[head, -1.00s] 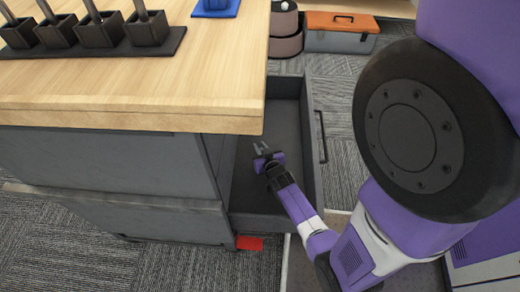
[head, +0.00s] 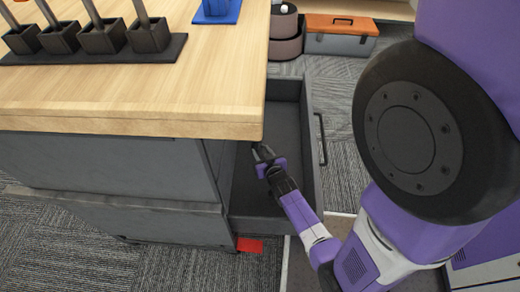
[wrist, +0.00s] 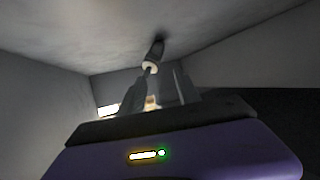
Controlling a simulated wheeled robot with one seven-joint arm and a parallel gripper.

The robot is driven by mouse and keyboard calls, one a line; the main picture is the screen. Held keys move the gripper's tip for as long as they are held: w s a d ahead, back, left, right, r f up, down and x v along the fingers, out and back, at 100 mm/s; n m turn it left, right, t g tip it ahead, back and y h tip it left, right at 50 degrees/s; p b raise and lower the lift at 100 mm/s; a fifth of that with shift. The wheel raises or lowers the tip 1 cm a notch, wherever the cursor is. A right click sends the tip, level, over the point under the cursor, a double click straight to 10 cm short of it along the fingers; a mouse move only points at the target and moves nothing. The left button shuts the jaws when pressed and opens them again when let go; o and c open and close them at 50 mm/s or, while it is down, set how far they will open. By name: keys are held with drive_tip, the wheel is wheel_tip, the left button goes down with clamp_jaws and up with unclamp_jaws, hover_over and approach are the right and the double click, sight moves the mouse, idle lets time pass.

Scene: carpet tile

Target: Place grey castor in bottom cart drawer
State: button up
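The bottom cart drawer (head: 315,190) is pulled out on the cart's right side, with a dark, bare-looking floor where I can see it. My gripper (head: 262,154) is over the drawer's left part, close to the cart side and partly hidden by the tabletop edge. In the wrist view its fingers (wrist: 158,84) stand apart. Just beyond them is a small dark grey piece (wrist: 157,48) with a pale ring and thin stem; it may be the grey castor, but I cannot tell. No castor shows clearly in the head view.
The cart's wooden top (head: 150,85) overhangs near my gripper and carries a dark rack (head: 90,50) of several holders and a blue item (head: 217,10). An orange-lidded toolbox (head: 342,35) stands behind the drawer. A red piece (head: 249,244) lies on the carpet.

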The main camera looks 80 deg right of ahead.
drive_tip(key=p+v, duration=0.2)
drive_tip(key=v, duration=0.8)
drive_tip(key=shift+p, duration=0.35)
drive_tip(key=shift+s+a+r, duration=0.1)
